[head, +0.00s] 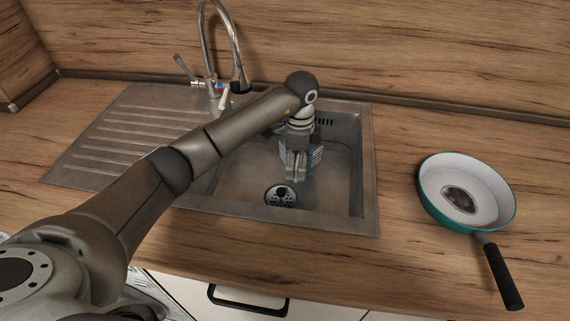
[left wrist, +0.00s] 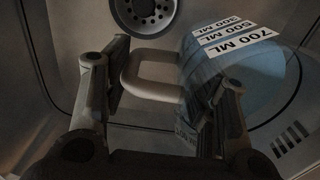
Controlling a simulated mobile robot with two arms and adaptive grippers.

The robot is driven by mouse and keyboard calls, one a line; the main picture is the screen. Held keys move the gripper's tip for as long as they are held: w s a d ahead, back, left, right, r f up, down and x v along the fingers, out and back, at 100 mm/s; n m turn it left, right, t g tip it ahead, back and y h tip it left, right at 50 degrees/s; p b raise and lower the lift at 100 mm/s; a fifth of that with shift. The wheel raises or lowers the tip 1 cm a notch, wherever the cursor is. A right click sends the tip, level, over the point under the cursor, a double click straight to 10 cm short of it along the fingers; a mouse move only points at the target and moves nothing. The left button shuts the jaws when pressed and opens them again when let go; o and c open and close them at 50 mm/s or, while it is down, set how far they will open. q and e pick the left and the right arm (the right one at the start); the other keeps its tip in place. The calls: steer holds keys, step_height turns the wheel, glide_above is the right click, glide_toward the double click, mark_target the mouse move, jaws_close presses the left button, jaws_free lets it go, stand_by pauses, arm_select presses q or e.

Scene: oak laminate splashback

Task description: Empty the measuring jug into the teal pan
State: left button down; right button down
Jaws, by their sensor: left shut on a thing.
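My left gripper (head: 297,172) reaches down into the sink basin, above and behind the drain. In the left wrist view the measuring jug (left wrist: 265,90) is a bluish body with white labels reading 700, 500 and 300 ML. Its pale loop handle (left wrist: 150,86) lies between the fingers, and the gripper is shut on it. In the head view the jug is almost wholly hidden behind the gripper; its tilt and contents cannot be told. The teal pan (head: 434,207) rests on the counter at the right, with a pale inside, a dark brown patch in it and a black handle toward the front.
The steel sink (head: 366,170) has a ribbed drainboard (head: 125,130) on its left and a drain (head: 281,195) in the basin. A tall tap (head: 204,50) stands behind it. The wooden counter (head: 400,270) between sink and pan is clear.

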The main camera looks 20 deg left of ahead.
arm_select(q)
steer(key=shift+w+d+r+b, duration=0.15)
steer(key=shift+w+d, duration=0.25)
steer(key=shift+d, duration=0.4)
steer(key=shift+w+d+b, duration=0.15)
steer(key=shift+w+d, duration=0.2)
steer(key=shift+d, duration=0.45)
arm_select(e)
steer(key=shift+f, duration=0.35)
